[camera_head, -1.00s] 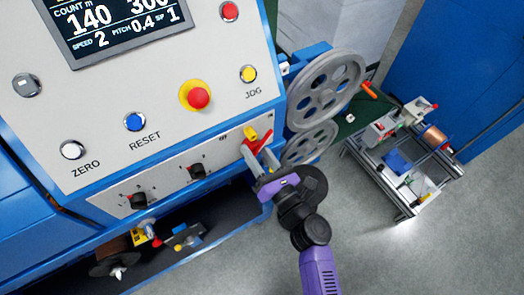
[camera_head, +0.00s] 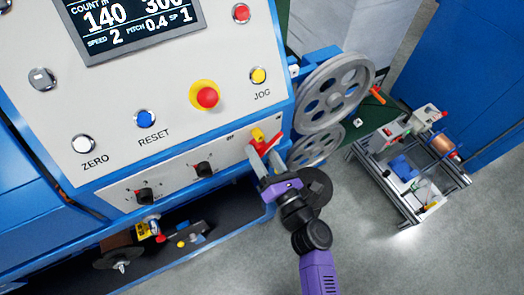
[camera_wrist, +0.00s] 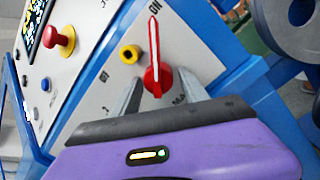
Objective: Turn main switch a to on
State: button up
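The main switch is a red rotary handle (camera_wrist: 154,72) on the lower right of the light panel. In the wrist view its pointer aims up at the ON label (camera_wrist: 154,25). It also shows in the head view as a small red lever (camera_head: 273,143), partly hidden by my fingers. My gripper (camera_wrist: 160,82) is open, with one grey finger on each side of the handle's base; I cannot tell whether either touches it. In the head view my gripper (camera_head: 262,160) is at the panel's lower right corner.
A yellow round part (camera_wrist: 130,53) sits close left of the switch. Two black knobs (camera_head: 203,169) are left along the lower panel. A red emergency button (camera_head: 207,97) is above. Grey pulley wheels (camera_head: 333,90) stand close right. A small cart (camera_head: 395,205) is farther right.

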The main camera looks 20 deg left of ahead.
jog(key=shift+o, duration=0.2)
jog(key=v, duration=0.7)
jog(key=shift+s+d, duration=0.25)
jog(key=shift+d, duration=0.1)
dwell(0.4)
